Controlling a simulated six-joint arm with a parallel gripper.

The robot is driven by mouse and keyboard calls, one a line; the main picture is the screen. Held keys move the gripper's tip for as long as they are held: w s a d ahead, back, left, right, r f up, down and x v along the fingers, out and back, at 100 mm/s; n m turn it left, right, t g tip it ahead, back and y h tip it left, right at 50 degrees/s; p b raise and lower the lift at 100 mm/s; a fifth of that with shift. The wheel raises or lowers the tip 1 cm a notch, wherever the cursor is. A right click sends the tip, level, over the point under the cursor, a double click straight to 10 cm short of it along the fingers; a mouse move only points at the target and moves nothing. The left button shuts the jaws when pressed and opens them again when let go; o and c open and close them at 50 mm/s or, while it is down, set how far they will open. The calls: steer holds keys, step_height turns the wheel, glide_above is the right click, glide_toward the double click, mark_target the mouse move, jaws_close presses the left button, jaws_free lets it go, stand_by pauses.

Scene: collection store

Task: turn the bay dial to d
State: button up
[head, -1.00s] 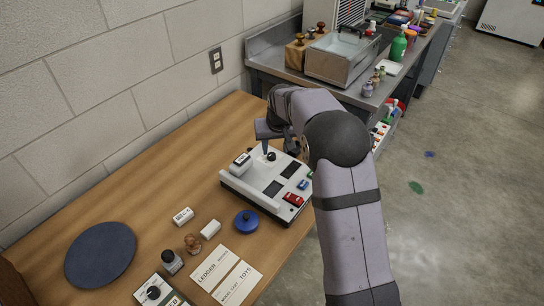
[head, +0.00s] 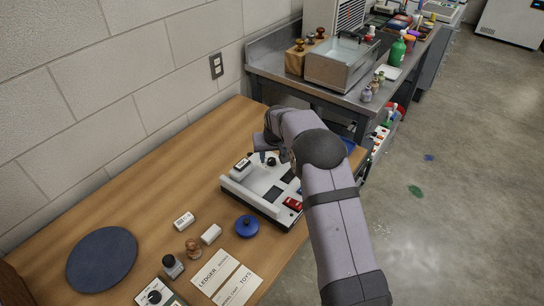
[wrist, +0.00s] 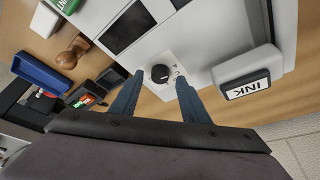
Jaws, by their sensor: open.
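A black dial knob (wrist: 160,73) with a pale pointer mark sits on a white plate of the console (wrist: 210,50). Small letters beside it are too blurred to read. My gripper (wrist: 160,76) is open, its two fingers on either side of the knob in the wrist view. I cannot tell whether they touch it. In the head view the dial (head: 272,161) shows near the console's back edge, close to my fingers. A second black dial (head: 154,297) is on a small box at the bottom left.
A block marked INK (wrist: 247,85) stands on the console beside the dial. The console also has dark panels and a red block (head: 292,204). A blue lidded pot (head: 247,226), stampers and paper cards (head: 227,277) lie in front.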

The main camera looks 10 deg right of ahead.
steer(key=shift+w+f, duration=0.25)
steer(key=shift+f, duration=0.35)
steer(key=c, duration=1.1)
steer(key=shift+o, duration=0.2)
